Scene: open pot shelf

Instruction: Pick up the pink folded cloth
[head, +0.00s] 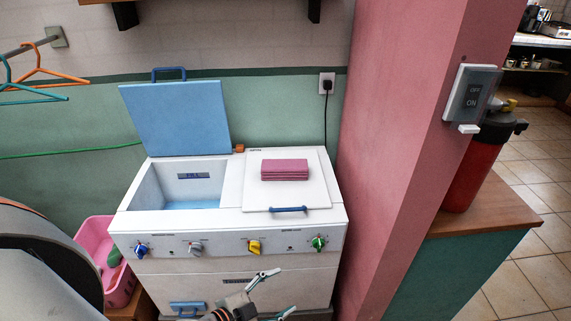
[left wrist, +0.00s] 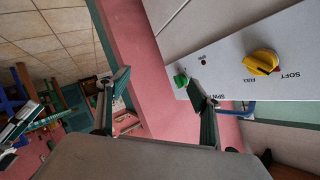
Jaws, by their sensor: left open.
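The pink folded cloth (head: 285,169) lies flat in a neat stack on the closed right-hand lid of a white twin-tub washer (head: 228,218), behind that lid's blue handle (head: 288,209). My left gripper (head: 283,292) is open and empty, low in front of the washer's front face, below the knobs and well below the cloth. In the left wrist view my open left gripper (left wrist: 158,80) shows two spread fingers, with the washer's control panel (left wrist: 245,60) beyond at the right. The cloth does not show in that view. My right gripper is not in view.
The left tub is open, its blue lid (head: 177,118) raised. Several knobs, including a yellow one (head: 254,247), stick out in front. A pink pillar (head: 405,150) stands close on the right. A pink basket (head: 98,262) is at the left. The space above the cloth looks clear.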

